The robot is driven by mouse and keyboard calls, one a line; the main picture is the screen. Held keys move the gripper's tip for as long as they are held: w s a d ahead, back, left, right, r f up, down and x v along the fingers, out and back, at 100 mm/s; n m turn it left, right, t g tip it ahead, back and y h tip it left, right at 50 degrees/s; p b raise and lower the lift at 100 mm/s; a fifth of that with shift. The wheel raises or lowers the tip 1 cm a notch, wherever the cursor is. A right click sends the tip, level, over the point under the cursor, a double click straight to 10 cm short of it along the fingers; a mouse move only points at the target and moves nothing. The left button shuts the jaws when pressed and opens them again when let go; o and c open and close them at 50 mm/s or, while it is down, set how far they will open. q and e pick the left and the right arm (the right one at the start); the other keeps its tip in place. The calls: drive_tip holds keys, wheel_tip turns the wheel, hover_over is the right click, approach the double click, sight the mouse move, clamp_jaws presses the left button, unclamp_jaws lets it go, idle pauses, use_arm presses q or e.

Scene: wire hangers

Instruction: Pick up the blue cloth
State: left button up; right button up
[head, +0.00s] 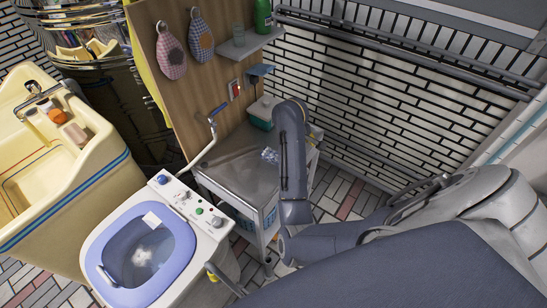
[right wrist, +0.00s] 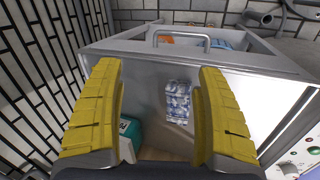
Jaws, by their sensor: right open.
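A small folded cloth (head: 270,155) with a blue-and-white pattern lies on the grey metal top of the cabinet (head: 232,168). In the right wrist view, the patterned cloth (right wrist: 178,102) shows between and beyond my right gripper's fingers, closer to the right finger. My right gripper (right wrist: 160,75) is open, its yellow fingers wide apart with nothing between them. In the head view, my right arm stands just right of the cloth and its fingers are hidden. I cannot tell how high they are above the top. My left gripper is not in view.
A teal box (head: 262,112) stands behind the cloth, near the left finger in the wrist view (right wrist: 130,132). A wooden panel (head: 180,88) rises behind the cabinet. A toilet-like unit (head: 145,255) stands at front left, and a white tiled wall (head: 385,95) is at right.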

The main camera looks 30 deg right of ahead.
drive_tip(key=w+a+r+n+y, duration=0.2)
drive_tip(key=w+a+r+y, duration=0.25)
drive_tip(key=w+r, duration=0.45)
drive_tip(key=shift+g+h, duration=0.3)
drive_tip(key=shift+h, duration=0.15)
drive_tip(key=shift+w+a+f, duration=0.1)
drive_tip(key=shift+w+f, duration=0.05)
drive_tip(key=shift+f, duration=1.25)
drive_tip(key=shift+w+a+f, duration=0.1)
drive_tip(key=shift+w+f, duration=0.05)
drive_tip(key=shift+f, duration=1.25)
drive_tip(key=shift+w+f, duration=0.15)
drive_tip(key=shift+f, duration=1.25)
drive_tip(key=shift+w+a+f, duration=0.1)
drive_tip(key=shift+f, duration=2.4)
drive_tip(key=shift+w+a+f, duration=0.1)
drive_tip(key=shift+f, duration=2.35)
drive_tip(key=c, duration=1.3)
drive_tip(key=shift+r, duration=0.1)
wheel_tip(320, 180, up, 12)
wheel_tip(320, 180, up, 8)
hover_over(273, 154)
drive_tip(key=shift+s, duration=0.1)
